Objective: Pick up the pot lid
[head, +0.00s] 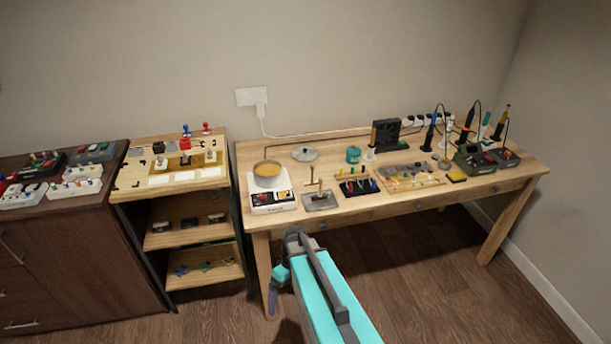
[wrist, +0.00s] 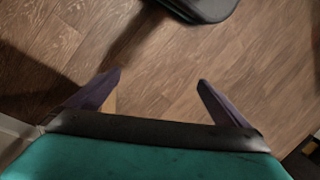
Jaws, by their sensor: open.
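The pot lid (head: 305,154) is a round grey metal lid with a small dark knob. It lies on the wooden table towards the back left, behind and to the right of the pot. The pot (head: 268,174) has yellowish contents and stands on a white heating unit. My gripper hangs low in front of the table's left end in the head view, well apart from the lid. In the wrist view my gripper (wrist: 153,88) has its two dark fingers spread with nothing between them, above the wooden floor. The lid is not in the wrist view.
The table (head: 400,204) holds a teal container (head: 353,155), a black box (head: 385,133), a parts tray (head: 358,187) and several soldering tools at the right. A small shelf (head: 190,222) and a dark cabinet (head: 80,250) stand left. Bare tabletop surrounds the lid.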

